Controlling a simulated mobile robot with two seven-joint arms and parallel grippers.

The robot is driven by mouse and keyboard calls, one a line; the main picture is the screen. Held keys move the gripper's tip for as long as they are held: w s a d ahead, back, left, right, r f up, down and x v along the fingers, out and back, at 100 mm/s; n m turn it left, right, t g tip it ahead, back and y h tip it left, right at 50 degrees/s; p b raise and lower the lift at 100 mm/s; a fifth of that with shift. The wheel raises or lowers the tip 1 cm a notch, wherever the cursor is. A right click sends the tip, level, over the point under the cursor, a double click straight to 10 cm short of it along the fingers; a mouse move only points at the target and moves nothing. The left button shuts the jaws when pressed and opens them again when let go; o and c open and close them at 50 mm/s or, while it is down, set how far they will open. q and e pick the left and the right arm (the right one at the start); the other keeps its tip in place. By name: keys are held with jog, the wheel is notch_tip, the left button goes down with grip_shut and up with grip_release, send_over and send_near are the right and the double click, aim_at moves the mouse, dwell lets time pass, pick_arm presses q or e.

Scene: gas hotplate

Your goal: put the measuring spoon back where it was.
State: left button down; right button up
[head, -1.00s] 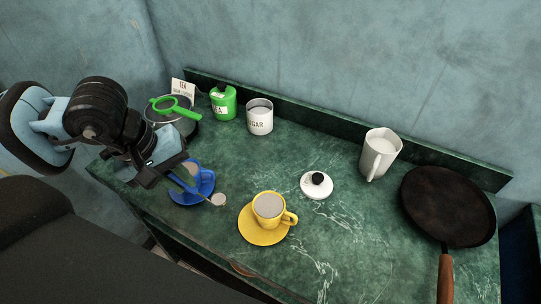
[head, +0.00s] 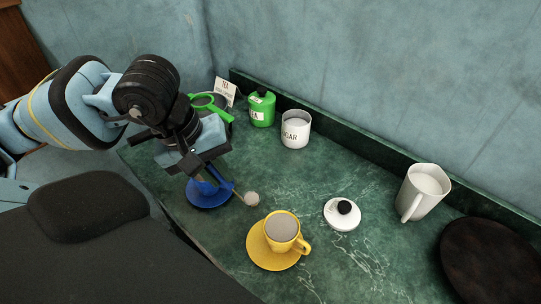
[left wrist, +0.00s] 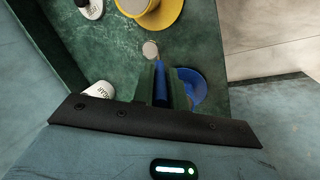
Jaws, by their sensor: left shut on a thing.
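My left gripper (head: 222,178) is shut on the measuring spoon, whose pale round bowl (head: 251,198) sticks out to the right. In the left wrist view the spoon's bowl (left wrist: 150,50) lies beyond the fingers, with a blue handle part between them. The white sugar jar (head: 295,130) stands open behind, with white contents. Its likely lid, white with a black knob (head: 342,214), lies on the counter. My right gripper is not in view.
A yellow cup (head: 282,228) on its saucer stands right of the spoon. A green tea jar (head: 262,108), a green strainer (head: 212,105) and a tea card (head: 225,91) are at the back left. A white pitcher (head: 423,190) and dark pan (head: 490,258) are right.

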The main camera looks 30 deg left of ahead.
pick_arm(q)
jog(key=w+f+p, duration=0.1)
jog(key=w+f, duration=0.1)
jog(key=w, duration=0.5)
jog(key=w+f+p, duration=0.1)
jog(key=w+f, duration=0.1)
jog(key=w, duration=0.5)
jog(key=shift+a+f+p, duration=0.15)
jog(key=shift+f+p, duration=0.2)
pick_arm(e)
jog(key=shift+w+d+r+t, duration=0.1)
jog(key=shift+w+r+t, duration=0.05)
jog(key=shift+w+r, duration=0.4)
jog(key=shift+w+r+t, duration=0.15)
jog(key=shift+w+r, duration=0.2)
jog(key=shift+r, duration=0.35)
pick_arm(q)
jog(key=shift+f, duration=0.25)
jog(key=c, duration=1.4)
grip_release()
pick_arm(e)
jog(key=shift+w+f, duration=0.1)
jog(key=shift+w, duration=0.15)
pick_arm(q)
jog(key=shift+r, duration=0.15)
